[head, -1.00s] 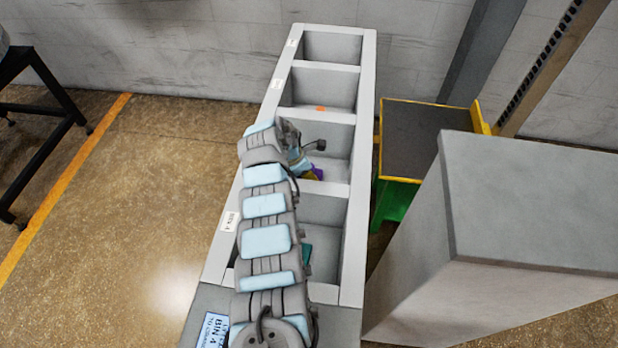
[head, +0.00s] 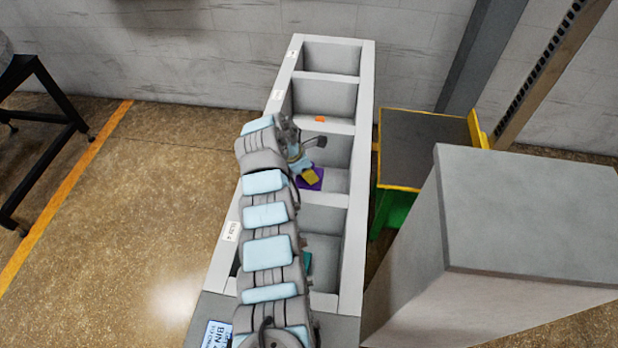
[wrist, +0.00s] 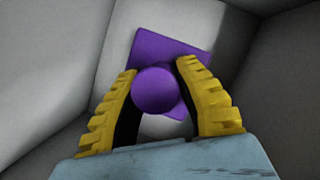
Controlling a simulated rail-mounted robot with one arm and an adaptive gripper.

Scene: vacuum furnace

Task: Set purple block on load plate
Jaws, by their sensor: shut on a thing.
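The purple block (head: 309,180) is in a middle compartment of the grey bin rack, partly hidden by my gripper in the head view. In the wrist view the purple block (wrist: 190,47) shows a flat square part and a round knob. My gripper (wrist: 157,80) has its yellow fingers on both sides of the knob, shut on it. In the head view my gripper (head: 308,173) is inside the same compartment. I cannot tell whether the block touches the compartment floor. I cannot identify a load plate for certain.
The bin rack (head: 367,110) has several walled compartments. An orange piece (head: 320,119) lies one compartment farther back and a teal piece (head: 307,262) one nearer. A yellow-edged dark-topped stand (head: 425,145) and a grey cabinet (head: 530,210) are at the right.

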